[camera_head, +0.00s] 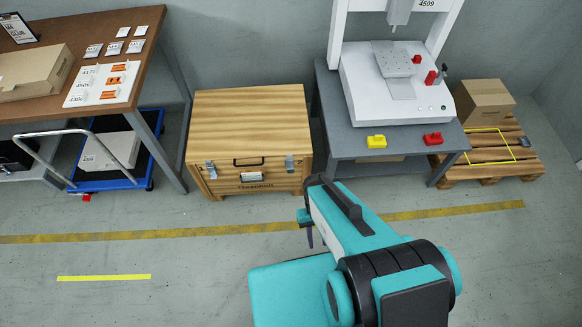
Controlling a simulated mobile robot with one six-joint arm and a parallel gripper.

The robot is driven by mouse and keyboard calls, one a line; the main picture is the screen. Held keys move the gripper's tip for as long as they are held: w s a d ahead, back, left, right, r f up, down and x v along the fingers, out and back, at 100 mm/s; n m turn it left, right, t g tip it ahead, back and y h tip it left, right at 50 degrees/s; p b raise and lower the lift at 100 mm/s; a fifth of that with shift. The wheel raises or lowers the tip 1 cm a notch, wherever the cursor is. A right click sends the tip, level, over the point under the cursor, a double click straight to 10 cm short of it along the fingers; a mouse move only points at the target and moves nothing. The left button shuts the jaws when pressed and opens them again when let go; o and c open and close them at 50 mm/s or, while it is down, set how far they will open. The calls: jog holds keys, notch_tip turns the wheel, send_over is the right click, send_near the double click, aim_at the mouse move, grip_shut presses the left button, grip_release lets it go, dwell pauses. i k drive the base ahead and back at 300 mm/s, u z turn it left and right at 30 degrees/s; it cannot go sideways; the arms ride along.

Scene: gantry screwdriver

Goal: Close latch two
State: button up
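A wooden chest (250,110) stands on the floor in the middle, its lid down. On its front are two metal latches: a left latch (211,170) and a right latch (290,164). No number shows on either, so I cannot tell which is latch two. They are too small to tell clearly whether each is fastened. My gripper (308,236) is in front of the chest's lower right corner, apart from both latches. Its fingers are small and dark and partly hidden by my arm, so I cannot tell whether it is open or shut.
A grey workbench (345,148) with a white gantry machine (365,100), a yellow block (376,141) and a red block (433,138) stands close right of the chest. A brown table (150,50) and a blue cart (110,178) are left.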

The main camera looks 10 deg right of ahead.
aim_at(290, 165)
jog(key=z, duration=4.6)
jog(key=i, duration=0.1)
jog(key=u, duration=2.95)
jog(key=k, duration=0.55)
jog(key=u, duration=3.65)
jog(key=i, duration=0.1)
jog(key=z, duration=2.25)
